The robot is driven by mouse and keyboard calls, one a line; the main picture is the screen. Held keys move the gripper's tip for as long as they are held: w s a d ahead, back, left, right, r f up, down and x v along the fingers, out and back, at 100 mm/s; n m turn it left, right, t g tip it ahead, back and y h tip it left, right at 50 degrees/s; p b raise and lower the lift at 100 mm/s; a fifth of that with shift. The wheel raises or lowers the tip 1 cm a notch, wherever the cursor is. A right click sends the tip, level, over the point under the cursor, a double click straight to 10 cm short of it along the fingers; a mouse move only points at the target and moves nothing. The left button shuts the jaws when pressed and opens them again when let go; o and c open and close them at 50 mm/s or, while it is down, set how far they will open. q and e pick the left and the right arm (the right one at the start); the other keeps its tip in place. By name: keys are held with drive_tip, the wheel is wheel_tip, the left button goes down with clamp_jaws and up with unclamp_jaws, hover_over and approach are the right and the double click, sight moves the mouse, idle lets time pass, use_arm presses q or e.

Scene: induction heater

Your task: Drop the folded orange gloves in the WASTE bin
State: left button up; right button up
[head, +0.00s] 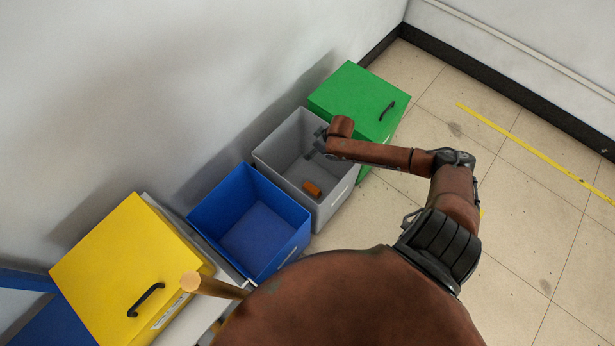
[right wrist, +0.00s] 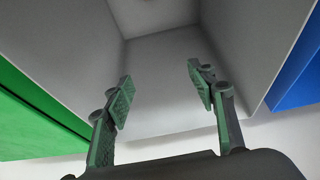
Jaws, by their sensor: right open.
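The folded orange gloves (head: 312,189) lie on the floor of the open grey bin (head: 340,200). My right gripper (head: 314,144) is over the far part of that bin, apart from the gloves. In the right wrist view my right gripper (right wrist: 163,92) has its fingers spread with nothing between them, and the grey bin's walls (right wrist: 235,40) are around it. The label on the grey bin's front is too small to read. My left gripper is not in view.
An open, empty blue bin (head: 255,230) stands left of the grey one. A green lidded bin (head: 362,100) stands on its right. A yellow lidded bin (head: 120,265) is at the far left. A wall runs behind them. Tiled floor (head: 530,160) at the right is clear.

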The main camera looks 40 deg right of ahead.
drive_tip(key=v, duration=1.2)
